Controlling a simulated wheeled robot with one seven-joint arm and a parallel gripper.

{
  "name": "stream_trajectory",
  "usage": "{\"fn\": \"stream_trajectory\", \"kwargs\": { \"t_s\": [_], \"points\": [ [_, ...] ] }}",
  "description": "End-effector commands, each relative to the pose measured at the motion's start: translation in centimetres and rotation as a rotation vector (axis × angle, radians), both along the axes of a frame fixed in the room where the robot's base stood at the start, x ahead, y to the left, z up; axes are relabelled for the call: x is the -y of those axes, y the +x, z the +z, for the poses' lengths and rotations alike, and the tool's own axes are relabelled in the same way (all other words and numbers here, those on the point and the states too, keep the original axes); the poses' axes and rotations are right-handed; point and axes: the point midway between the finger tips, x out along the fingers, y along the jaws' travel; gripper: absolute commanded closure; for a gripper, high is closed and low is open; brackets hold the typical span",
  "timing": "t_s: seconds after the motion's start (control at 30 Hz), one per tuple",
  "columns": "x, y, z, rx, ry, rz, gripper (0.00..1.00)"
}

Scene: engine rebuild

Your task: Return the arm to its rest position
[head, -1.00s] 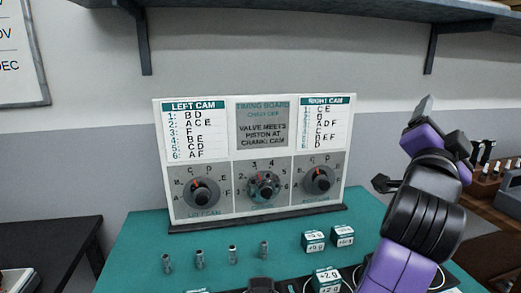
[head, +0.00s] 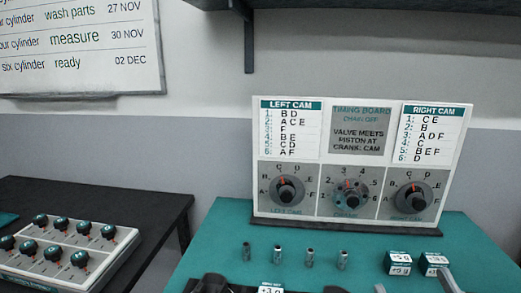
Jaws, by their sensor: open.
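My gripper is not in view, and no part of my arm can be made out for certain. The timing board (head: 327,175) stands upright at the back of the teal-topped table (head: 222,228). It has a left cam dial (head: 286,190), a middle crank dial (head: 347,198) and a right cam dial (head: 415,198), each with a red pointer mark. Dark shapes (head: 212,284) at the bottom edge are cut off, and I cannot tell what they are.
Several small metal cylinders (head: 310,257) stand in front of the board. White-and-teal labelled blocks (head: 398,263) sit to their right. A panel with several black knobs (head: 82,228) lies on the black table (head: 150,205) at left. A shelf (head: 370,6) hangs above; a whiteboard (head: 80,45) hangs at upper left.

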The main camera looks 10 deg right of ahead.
Motion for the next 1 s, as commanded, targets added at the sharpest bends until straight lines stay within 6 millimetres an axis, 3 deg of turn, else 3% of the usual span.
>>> {"fn": "stream_trajectory", "kwargs": {
  "t_s": [0.03,0.2,0.6,0.8,1.0],
  "points": [
    [-0.7,-1.3,-1.9,-0.043,0.004,0.021,0.24],
    [-2.7,-5.6,-7.0,-0.166,0.053,0.081,0.24],
    [-5.9,-17.9,-17.1,-0.538,0.264,0.096,0.24],
    [-6.4,-22.2,-19.5,-0.665,0.307,0.064,0.24],
    [-6.1,-23.1,-19.9,-0.689,0.313,0.043,0.24]
  ]
}}
